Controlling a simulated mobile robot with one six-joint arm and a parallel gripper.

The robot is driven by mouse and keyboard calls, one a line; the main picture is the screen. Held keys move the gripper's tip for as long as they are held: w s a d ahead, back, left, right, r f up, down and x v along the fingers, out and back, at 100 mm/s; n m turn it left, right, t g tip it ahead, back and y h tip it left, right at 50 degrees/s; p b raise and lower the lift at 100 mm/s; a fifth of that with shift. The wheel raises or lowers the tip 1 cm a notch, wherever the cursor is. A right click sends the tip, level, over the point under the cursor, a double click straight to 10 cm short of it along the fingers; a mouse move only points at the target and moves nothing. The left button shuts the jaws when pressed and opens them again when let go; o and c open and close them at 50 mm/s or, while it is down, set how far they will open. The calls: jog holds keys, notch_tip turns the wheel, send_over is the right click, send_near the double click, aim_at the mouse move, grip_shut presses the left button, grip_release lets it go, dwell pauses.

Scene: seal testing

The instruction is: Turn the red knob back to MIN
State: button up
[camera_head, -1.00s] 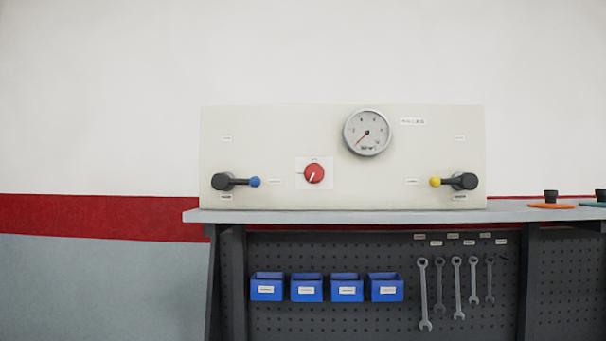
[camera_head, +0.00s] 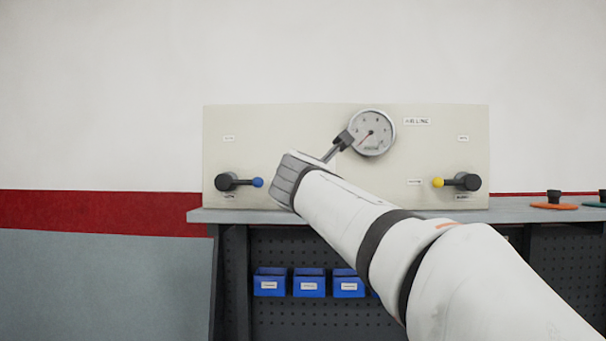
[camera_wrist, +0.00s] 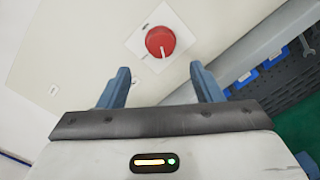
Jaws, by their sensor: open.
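The red knob (camera_wrist: 160,41) shows in the wrist view, round with a white pointer line at its lower edge, on a white square plate (camera_wrist: 133,42) on the pale panel. The plate's lettering is too small to read. My gripper (camera_wrist: 163,78) is open and empty; its two blue fingers point at the panel, below the knob in the picture, apart from it.
A blue-tipped lever (camera_head: 238,182) is left of my wrist and a yellow-tipped lever (camera_head: 457,182) is at the right. The bench top (camera_head: 215,216) runs below the panel. Blue bins (camera_head: 308,283) hang beneath it.

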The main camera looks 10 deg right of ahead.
jog(key=shift+m, duration=0.3)
jog(key=p+x, duration=0.2)
jog(key=x, duration=0.6)
jog(key=shift+s+p, duration=0.1)
jog(key=shift+p, duration=0.3)
jog(key=c, duration=0.9)
jog(key=shift+d, duration=0.3)
jog(key=shift+c, duration=0.4)
jog(key=shift+a, duration=0.3)
